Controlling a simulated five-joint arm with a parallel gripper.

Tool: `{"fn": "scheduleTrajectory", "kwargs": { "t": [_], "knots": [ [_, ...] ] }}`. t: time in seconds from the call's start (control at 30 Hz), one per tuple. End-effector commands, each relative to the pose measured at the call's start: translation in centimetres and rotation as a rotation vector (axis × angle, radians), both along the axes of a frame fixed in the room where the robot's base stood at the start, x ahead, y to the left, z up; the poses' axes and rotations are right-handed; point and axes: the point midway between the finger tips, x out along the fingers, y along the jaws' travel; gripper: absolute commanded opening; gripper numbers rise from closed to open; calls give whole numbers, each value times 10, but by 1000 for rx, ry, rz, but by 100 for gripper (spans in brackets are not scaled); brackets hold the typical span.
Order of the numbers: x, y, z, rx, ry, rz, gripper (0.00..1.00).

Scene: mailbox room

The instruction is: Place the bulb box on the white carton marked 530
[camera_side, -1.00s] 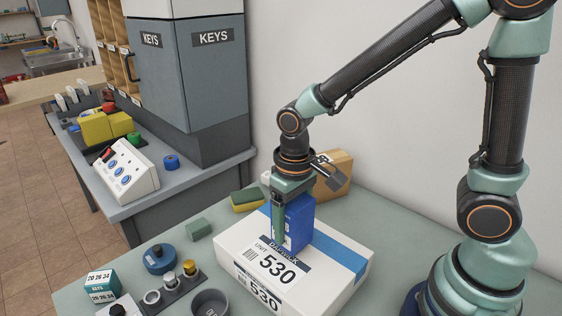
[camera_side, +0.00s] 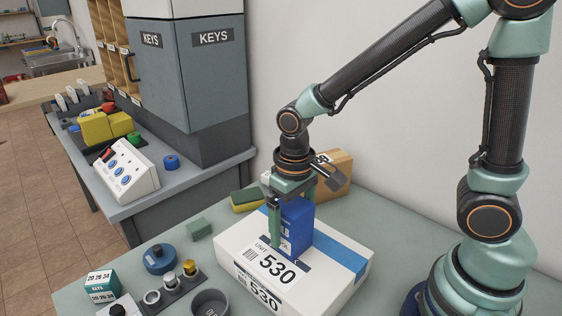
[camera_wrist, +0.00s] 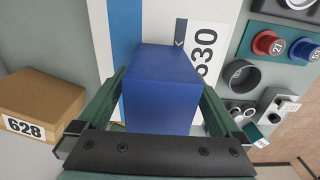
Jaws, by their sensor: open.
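The blue bulb box (camera_side: 297,226) stands upright on top of the white carton marked 530 (camera_side: 337,292), near its blue stripe. My gripper (camera_side: 292,240) is open, with its fingers down on either side of the box. In the wrist view the blue box (camera_wrist: 163,90) sits between the two fingers of my gripper (camera_wrist: 163,98), with a narrow gap showing beside them. The white carton (camera_wrist: 225,12) lies beneath it, its 530 label partly hidden. The box's far side is hidden in the side view.
A brown carton (camera_side: 338,170) marked 628 in the wrist view (camera_wrist: 38,105) stands behind. A yellow-green sponge (camera_side: 247,200), a grey-green block (camera_side: 198,229), a blue tape roll (camera_side: 159,259), a dark round cup (camera_side: 210,303) and a teal box (camera_side: 101,286) lie left of the white carton.

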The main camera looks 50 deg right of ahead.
Motion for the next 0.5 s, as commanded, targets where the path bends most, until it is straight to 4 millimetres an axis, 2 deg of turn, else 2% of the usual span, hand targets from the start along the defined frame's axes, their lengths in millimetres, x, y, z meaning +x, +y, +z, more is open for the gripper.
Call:
{"fn": "scheduleTrajectory", "kwargs": {
  "t": [0.3, 0.5],
  "knots": [
    [1, 0, 65, 2, -8, 0, 100],
    [1, 0, 96, 1, -4, 0, 100]
  ]
}}
